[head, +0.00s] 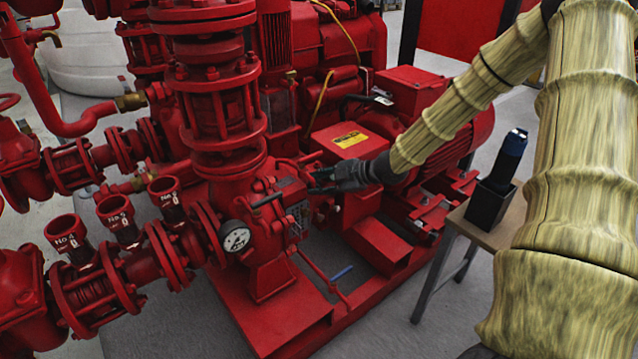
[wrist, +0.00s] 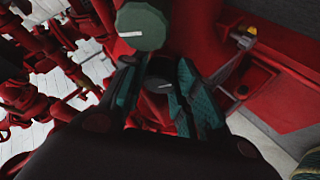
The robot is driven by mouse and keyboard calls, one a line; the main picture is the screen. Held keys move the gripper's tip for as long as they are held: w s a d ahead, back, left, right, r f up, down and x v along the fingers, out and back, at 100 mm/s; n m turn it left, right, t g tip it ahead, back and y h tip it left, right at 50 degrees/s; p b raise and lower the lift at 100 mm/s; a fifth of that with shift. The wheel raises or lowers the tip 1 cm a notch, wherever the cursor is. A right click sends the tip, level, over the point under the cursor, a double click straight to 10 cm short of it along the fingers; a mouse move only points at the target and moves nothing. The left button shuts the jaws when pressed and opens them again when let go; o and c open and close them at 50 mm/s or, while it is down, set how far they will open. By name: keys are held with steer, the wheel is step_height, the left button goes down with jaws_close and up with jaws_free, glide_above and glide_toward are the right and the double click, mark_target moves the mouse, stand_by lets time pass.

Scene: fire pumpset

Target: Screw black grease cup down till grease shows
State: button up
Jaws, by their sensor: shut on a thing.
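The black grease cup (wrist: 159,86) is a round dark cap with a short white line on its top. In the wrist view it sits between the teal-padded fingers of my gripper (wrist: 158,76), which are shut on it. A green cap (wrist: 142,27) with a similar white line stands just beyond it, apart from the fingers. In the head view my gripper (head: 322,180) reaches in from the right beside the red pump casing (head: 268,262). The black cup cannot be made out there. The lower part of the cup is hidden, and I cannot see any grease.
A pressure gauge (head: 236,239) faces front on the pump. A black-handled lever (head: 267,200) and a blue-handled lever (head: 342,272) stick out nearby. Red pipes crowd the left.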

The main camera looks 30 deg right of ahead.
steer(key=o, duration=0.7)
steer(key=shift+o, duration=0.2)
steer(key=v, duration=1.2)
